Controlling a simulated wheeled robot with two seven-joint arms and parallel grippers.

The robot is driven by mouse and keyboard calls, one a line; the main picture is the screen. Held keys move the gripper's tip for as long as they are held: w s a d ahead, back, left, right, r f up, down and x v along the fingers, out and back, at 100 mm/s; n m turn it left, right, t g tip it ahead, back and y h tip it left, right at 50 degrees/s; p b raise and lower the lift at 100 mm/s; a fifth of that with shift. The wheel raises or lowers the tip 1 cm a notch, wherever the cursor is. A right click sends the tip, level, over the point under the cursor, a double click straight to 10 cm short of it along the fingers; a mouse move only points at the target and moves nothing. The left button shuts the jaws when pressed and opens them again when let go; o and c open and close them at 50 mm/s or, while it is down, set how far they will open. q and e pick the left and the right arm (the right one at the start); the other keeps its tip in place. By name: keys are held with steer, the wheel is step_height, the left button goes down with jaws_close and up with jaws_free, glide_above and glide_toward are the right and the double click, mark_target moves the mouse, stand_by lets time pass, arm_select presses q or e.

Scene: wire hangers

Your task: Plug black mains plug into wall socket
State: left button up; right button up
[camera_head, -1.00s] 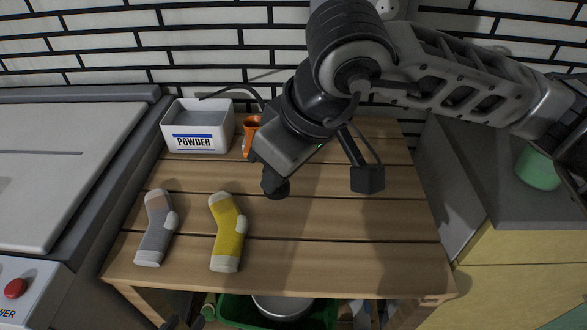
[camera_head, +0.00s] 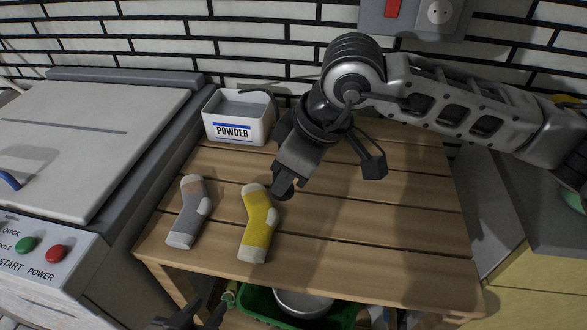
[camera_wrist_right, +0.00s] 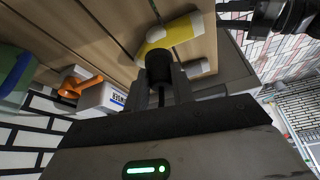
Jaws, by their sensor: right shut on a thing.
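The black mains plug (camera_head: 283,184) is held in my right gripper (camera_head: 290,172), above the table close to the yellow sock. In the right wrist view the dark plug (camera_wrist_right: 158,66) sits between the two fingers (camera_wrist_right: 160,88). A thin black cord (camera_head: 290,80) runs from behind my right arm towards the powder box. The wall socket (camera_head: 438,13) is a round white outlet on a grey panel at the top right, well apart from the plug. Part of my left gripper (camera_head: 182,318) shows dark at the bottom edge; its jaws are not clear.
A grey sock (camera_head: 188,212) and a yellow sock (camera_head: 258,225) lie on the slatted wooden table (camera_head: 370,235). A white powder box (camera_head: 232,130) stands at the back left. An orange cup (camera_wrist_right: 72,86) shows in the wrist view. A red switch (camera_head: 392,8) sits beside the socket.

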steer(key=s+d+r+m+t+h, duration=0.2)
steer(key=s+d+r+m, duration=0.2)
steer(key=d+r+m, duration=0.4)
steer(key=shift+s+r, duration=0.4)
steer(key=shift+r, duration=0.2)
steer(key=shift+a, duration=0.1)
steer(key=w+a+m+h, duration=0.2)
steer(key=w+a+m, duration=0.2)
steer(key=a, duration=0.5)
steer(key=w, duration=0.2)
steer(key=shift+w+a+m+t, duration=0.3)
steer(key=shift+w+a, duration=0.05)
steer(key=shift+a, duration=0.05)
